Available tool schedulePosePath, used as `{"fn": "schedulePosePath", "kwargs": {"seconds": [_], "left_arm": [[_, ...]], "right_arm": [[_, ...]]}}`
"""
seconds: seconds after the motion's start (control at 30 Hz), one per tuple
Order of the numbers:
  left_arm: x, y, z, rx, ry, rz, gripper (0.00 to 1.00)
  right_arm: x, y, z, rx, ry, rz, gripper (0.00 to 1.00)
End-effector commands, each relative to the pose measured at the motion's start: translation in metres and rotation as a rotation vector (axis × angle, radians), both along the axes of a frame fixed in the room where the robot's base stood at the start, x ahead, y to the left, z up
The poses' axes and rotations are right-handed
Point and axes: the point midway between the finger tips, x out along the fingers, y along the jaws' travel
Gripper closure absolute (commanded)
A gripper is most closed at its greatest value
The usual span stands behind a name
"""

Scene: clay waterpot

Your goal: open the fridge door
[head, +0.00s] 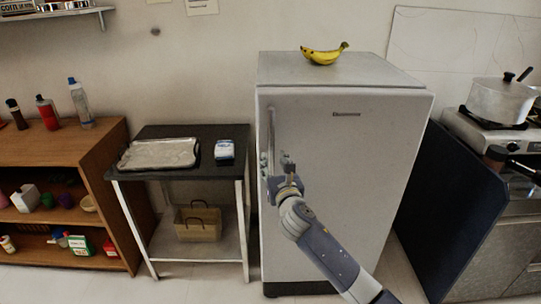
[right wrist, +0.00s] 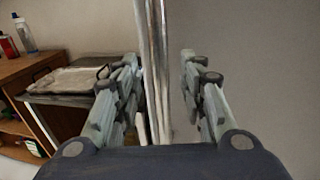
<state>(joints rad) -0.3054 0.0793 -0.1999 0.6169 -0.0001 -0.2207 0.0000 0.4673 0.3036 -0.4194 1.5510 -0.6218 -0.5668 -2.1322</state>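The white fridge (head: 345,150) stands in the middle of the head view, and its door looks shut against the body. A long vertical metal handle (head: 271,128) runs along the door's left side. My right gripper (head: 276,164) is at the lower part of this handle, its arm coming up from the lower right. In the right wrist view the handle (right wrist: 157,60) passes upright between the spread fingers of the gripper (right wrist: 160,85). It is closer to the left finger, with a clear gap to the right one. My left gripper is not in view.
Bananas (head: 324,54) lie on top of the fridge. A dark-topped table (head: 190,133) with a metal tray (head: 160,154) stands left of it, beside a wooden shelf (head: 110,150). A dark panel (head: 450,215) and the stove are at right. Floor shows in front.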

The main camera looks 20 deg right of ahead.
Motion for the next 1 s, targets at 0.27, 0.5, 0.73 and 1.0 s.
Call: {"fn": "schedulePosePath", "kwargs": {"seconds": [0.27,0.5,0.73,1.0], "left_arm": [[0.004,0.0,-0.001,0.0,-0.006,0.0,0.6],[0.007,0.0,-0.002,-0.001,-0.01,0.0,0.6],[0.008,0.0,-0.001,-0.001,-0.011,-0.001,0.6],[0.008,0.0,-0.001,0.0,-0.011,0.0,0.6]], "right_arm": [[0.034,-0.003,0.0,0.0,-0.001,0.0,0.62],[0.045,-0.003,0.0,0.001,0.0,0.001,0.62],[0.046,-0.003,0.0,0.001,0.0,0.001,0.62],[0.045,-0.004,0.0,0.001,0.0,0.001,1.0]]}}
